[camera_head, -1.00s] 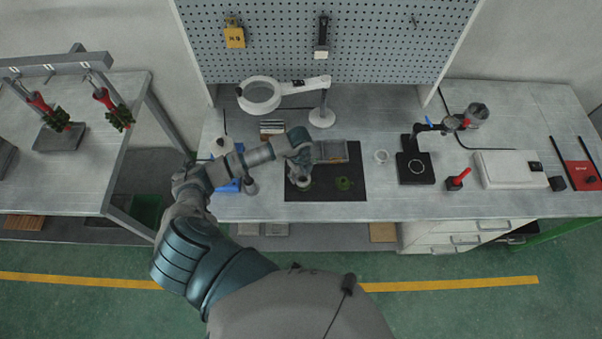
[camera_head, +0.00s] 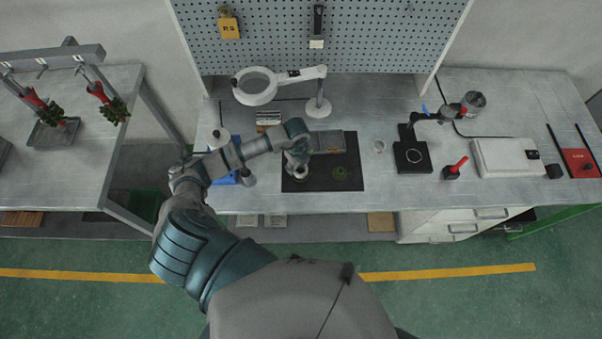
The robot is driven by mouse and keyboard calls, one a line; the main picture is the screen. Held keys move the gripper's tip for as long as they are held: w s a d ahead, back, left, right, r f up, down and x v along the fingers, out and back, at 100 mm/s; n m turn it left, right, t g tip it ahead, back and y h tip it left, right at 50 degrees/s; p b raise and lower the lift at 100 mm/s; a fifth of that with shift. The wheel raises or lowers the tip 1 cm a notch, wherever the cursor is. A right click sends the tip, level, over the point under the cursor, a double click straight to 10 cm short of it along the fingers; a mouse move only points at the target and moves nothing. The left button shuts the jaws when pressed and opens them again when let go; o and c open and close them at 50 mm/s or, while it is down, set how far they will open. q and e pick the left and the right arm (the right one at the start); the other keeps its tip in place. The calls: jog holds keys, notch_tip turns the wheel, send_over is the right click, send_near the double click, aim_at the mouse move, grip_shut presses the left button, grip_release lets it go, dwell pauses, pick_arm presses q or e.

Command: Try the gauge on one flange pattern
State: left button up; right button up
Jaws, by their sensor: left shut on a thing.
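A green flange pattern (camera_head: 340,173) lies on the black mat (camera_head: 322,186). My left gripper (camera_head: 299,170) is over the left part of the mat, left of the green pattern and apart from it. It is shut on a small pale round thing (camera_head: 301,174), partly hidden by the fingers; I cannot tell whether this is the gauge or whether it touches the mat. My right gripper is not in view.
A grey tray or block (camera_head: 328,141) lies at the mat's back edge. A magnifier lamp (camera_head: 256,87) stands behind. A black stand (camera_head: 413,157), a red-handled tool (camera_head: 455,169) and a white case (camera_head: 503,157) are to the right. The bench front, right of the mat, is clear.

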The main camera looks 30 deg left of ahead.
pick_arm(q)
jog(key=shift+f+b, duration=0.3)
jog(key=shift+f, duration=0.15)
dwell(0.3)
jog(key=shift+f, duration=0.1)
dwell(1.4)
jog(key=shift+r+p, duration=2.4)
jog(key=shift+r, duration=0.4)
